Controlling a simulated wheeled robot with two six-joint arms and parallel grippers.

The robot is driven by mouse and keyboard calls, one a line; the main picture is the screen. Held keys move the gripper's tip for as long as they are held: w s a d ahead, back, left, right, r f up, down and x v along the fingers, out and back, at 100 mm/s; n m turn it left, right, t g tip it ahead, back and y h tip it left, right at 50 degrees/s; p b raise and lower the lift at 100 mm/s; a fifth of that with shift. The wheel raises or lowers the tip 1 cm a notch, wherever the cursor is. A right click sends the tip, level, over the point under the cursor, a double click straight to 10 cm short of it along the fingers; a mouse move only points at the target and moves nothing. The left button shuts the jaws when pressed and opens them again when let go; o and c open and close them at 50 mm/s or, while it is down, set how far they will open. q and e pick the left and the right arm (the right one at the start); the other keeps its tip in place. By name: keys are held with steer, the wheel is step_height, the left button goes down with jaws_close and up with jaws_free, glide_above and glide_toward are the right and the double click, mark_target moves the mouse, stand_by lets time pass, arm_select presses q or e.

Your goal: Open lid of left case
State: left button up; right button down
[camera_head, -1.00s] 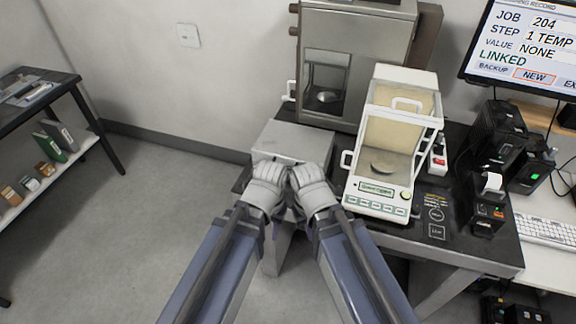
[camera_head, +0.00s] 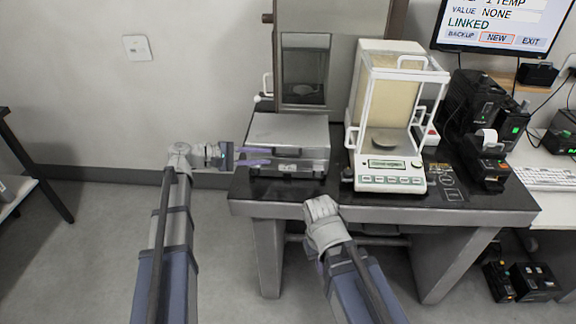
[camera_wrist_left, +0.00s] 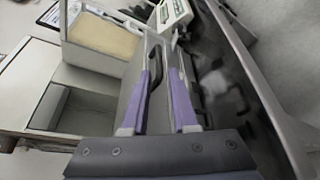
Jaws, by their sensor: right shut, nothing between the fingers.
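The left case (camera_head: 290,138) is a flat grey metal box on the dark weighing table, with its lid down. Its front with a handle and latches faces me. My left gripper (camera_head: 270,156) reaches in from the left, its two purple fingers apart at the case's front left edge. In the left wrist view the open fingers (camera_wrist_left: 160,98) point along the case front, toward a dark handle (camera_wrist_left: 155,66) that shows between them. I cannot tell whether they touch the case.
A white balance with a glass draft shield (camera_head: 392,180) stands right of the case. A grey cabinet (camera_head: 335,60) stands behind it. Black devices (camera_head: 484,115) and a monitor (camera_head: 500,28) are at the right. The floor left of the table is clear.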

mark_target(282, 156)
arm_select(q)
steer(key=b+x, duration=0.1)
steer(key=x, duration=0.7)
steer(key=shift+r+b, duration=0.15)
steer(key=shift+b, duration=0.15)
jaws_close()
stand_by(1.2)
